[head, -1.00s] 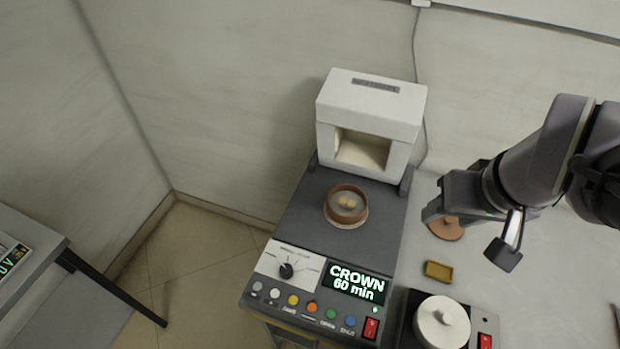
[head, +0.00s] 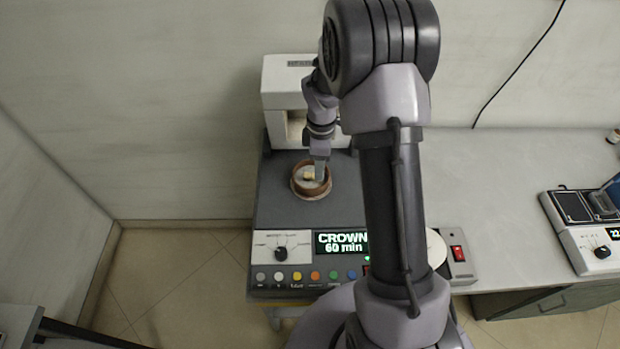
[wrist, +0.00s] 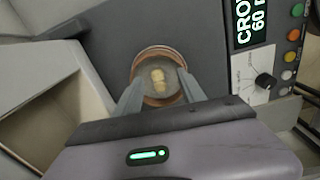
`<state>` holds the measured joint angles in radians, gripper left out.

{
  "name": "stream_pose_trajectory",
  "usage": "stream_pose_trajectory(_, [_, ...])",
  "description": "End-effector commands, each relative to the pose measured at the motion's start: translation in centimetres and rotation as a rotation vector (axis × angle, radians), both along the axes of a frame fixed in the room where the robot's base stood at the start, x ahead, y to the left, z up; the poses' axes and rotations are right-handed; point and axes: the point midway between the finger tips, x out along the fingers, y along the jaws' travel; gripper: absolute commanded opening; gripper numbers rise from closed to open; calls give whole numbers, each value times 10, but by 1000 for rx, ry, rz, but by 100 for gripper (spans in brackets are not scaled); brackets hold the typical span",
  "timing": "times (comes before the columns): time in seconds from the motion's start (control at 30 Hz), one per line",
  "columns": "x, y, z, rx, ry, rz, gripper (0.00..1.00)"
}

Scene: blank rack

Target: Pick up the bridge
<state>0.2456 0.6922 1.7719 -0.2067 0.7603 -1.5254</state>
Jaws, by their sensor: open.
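The bridge, a small cream-yellow piece (head: 308,176), lies in a round brown dish (head: 297,190) on the furnace's dark deck. In the wrist view the bridge (wrist: 158,80) shows as two joined lumps on the dish's grey floor. My gripper (head: 320,178) points down at the dish, its lower end at the dish's right side. In the wrist view its two fingers (wrist: 160,88) are apart, one to each side of the bridge, with a gap on both sides. The fingers are open and empty. Whether the tips touch the dish cannot be told.
The white furnace chamber (head: 283,82) stands behind the dish, its opening (wrist: 40,118) facing it. The control panel (head: 300,262) with display and buttons is in front. My arm hides much of the deck's right side. A bench (head: 490,200) extends right, with another device (head: 590,240).

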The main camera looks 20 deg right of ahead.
Motion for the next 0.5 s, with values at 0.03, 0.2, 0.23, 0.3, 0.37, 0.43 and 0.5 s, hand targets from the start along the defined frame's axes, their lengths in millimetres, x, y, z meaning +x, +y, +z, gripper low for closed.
stream_pose_trajectory(0.03, [1, 0, -4, 0, 0, 0, 47])
stream_pose_trajectory(0.2, [9, 2, -31, 0, 0, 1, 47])
stream_pose_trajectory(0.23, [11, 3, -37, 0, 1, 0, 47])
stream_pose_trajectory(0.3, [11, 2, -50, 0, 0, 0, 47])
stream_pose_trajectory(0.37, [11, 2, -55, 0, 0, -1, 47])
stream_pose_trajectory(0.43, [11, 2, -53, 0, -1, -1, 47])
stream_pose_trajectory(0.5, [11, 2, -52, 0, -1, -1, 47])
